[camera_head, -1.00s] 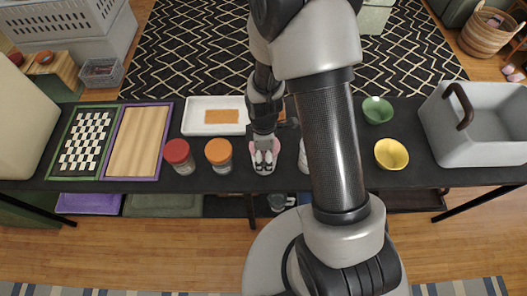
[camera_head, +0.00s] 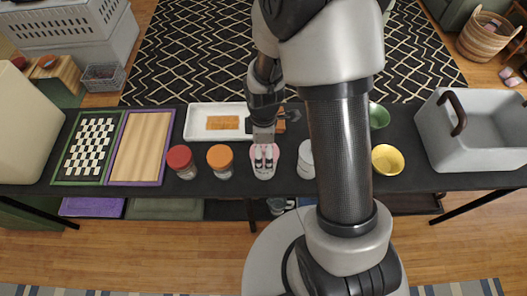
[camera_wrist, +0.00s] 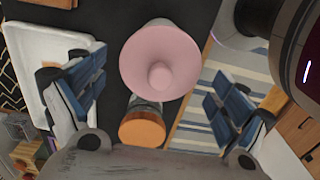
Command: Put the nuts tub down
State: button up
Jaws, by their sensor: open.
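The nuts tub appears to be the pale tub (camera_head: 264,172) with a pink lid, standing on the dark table in the head view; its contents are not visible. In the wrist view its round pink lid (camera_wrist: 160,62) with a centre knob faces the camera. My gripper (camera_head: 264,160) is just above the tub, partly covering its lid. The wrist view shows the gripper (camera_wrist: 155,98) open, with blue-padded fingers spread apart on either side of the lid and clear of it.
An orange-lidded jar (camera_head: 220,160) and a red-lidded jar (camera_head: 181,161) stand to the left. A white tray (camera_head: 195,123) lies behind them. A white-topped container (camera_head: 306,158) is close on the right, partly hidden by my arm. A yellow bowl (camera_head: 388,160) and grey bin (camera_head: 460,155) are farther right.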

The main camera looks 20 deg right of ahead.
notch_tip(320, 180, up, 5)
jog(key=shift+r+p, duration=0.1)
jog(key=shift+p, duration=0.6)
jog(key=s+r+m+t, duration=0.2)
jog(key=s+r+m, duration=0.5)
jog(key=r, duration=0.5)
jog(key=s+r+m+t, duration=0.2)
jog(key=s+r+m, duration=0.5)
jog(key=r, duration=0.5)
jog(key=shift+s+r+t, duration=0.15)
jog(key=shift+s+t, duration=0.15)
jog(key=shift+s, duration=0.25)
